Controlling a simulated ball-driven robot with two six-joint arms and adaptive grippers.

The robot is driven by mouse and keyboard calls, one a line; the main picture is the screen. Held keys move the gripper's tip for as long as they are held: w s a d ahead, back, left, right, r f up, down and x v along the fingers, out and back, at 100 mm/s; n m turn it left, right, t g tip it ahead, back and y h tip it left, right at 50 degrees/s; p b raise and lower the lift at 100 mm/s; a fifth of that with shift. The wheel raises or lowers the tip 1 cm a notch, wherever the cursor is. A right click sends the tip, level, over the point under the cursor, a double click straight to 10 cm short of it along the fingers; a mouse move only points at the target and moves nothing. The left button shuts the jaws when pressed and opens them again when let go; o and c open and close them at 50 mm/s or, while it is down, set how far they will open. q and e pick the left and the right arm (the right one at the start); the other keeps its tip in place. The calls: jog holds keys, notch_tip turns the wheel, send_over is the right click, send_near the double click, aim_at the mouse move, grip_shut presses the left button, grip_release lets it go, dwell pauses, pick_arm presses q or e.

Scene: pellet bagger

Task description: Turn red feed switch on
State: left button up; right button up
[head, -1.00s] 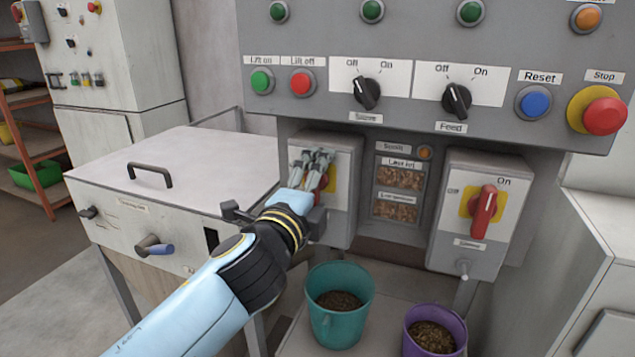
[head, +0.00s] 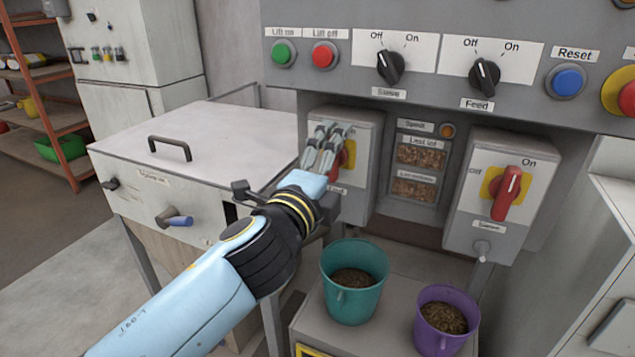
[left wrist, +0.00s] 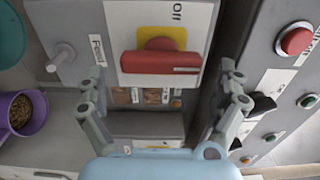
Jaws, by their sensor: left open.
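The red feed switch (left wrist: 162,62) is a red handle on a yellow plate, on the front of a grey box (head: 365,128) marked "Feed". In the left wrist view its handle lies level across the picture, and an "Off" label is beside it. My left gripper (head: 331,140) is in front of this box and hides most of the switch in the head view. In the left wrist view the open, empty fingers (left wrist: 162,86) stand apart, one toward each end of the handle. I cannot tell whether they touch it. My right gripper is not in view.
A similar red switch (head: 507,194) is on the box to the right. Above are a black Feed knob (head: 484,74), another knob (head: 390,67) and push buttons. A teal bucket (head: 355,305) and a purple bucket (head: 443,335) stand below. A lidded white cabinet (head: 215,150) is at left.

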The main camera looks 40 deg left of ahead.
pick_arm(q)
jog(key=v, duration=1)
jog(key=shift+d, duration=0.1)
jog(key=s+f+n+g+h+b, duration=0.15)
jog(key=f+g, duration=0.25)
jog(key=f, duration=1.3)
jog(key=s+f+n+g+h, duration=0.1)
jog(key=s+f+n+g, duration=0.2)
jog(key=f, duration=1.3)
jog(key=s+a+f+n+g+b, duration=0.1)
jog(key=s+a+f+n+g, duration=0.15)
jog(key=s+f, duration=0.5)
jog(key=s+a+f+n+g, duration=0.1)
jog(key=s+f+n+g, duration=0.15)
jog(key=s+f, duration=0.45)
jog(key=s+f+n+g, duration=0.2)
jog(key=s+f, duration=0.2)
jog(key=s, duration=0.4)
jog(key=s+f+n+g, duration=0.2)
jog(key=s+f+n, duration=0.1)
jog(key=s, duration=0.6)
jog(key=shift+a+f+n+g+h, duration=0.2)
jog(key=shift+f+n+g+h, duration=0.2)
jog(key=shift+f, duration=0.1)
jog(key=shift+w, duration=0.1)
